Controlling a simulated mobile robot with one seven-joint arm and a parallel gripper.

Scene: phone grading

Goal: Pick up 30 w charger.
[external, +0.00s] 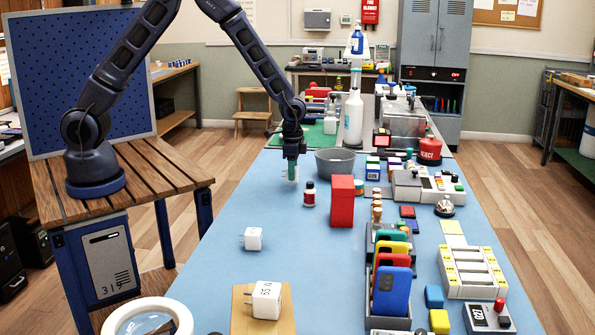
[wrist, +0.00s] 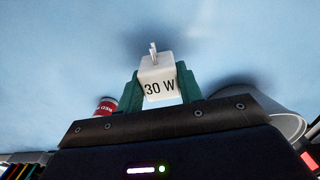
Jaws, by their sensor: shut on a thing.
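The 30 W charger (wrist: 158,86) is a white block with "30 W" in dark print and metal prongs. In the wrist view it sits between the two green fingers of my gripper (wrist: 160,88), which are shut on its sides. In the external view my gripper (external: 291,170) points down over the blue table, and a bit of the white charger (external: 293,177) shows at its tips. I cannot tell whether the charger touches the table. A larger white charger (external: 266,300) with print on it lies on a tan board, and a smaller white charger (external: 252,239) stands farther back.
A red-labelled bottle (external: 309,194), a red box (external: 342,202) and a grey bowl (external: 335,161) stand to the right of my gripper. A rack of coloured phones (external: 391,290) stands at the front right. The blue table (external: 215,275) is clear at left.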

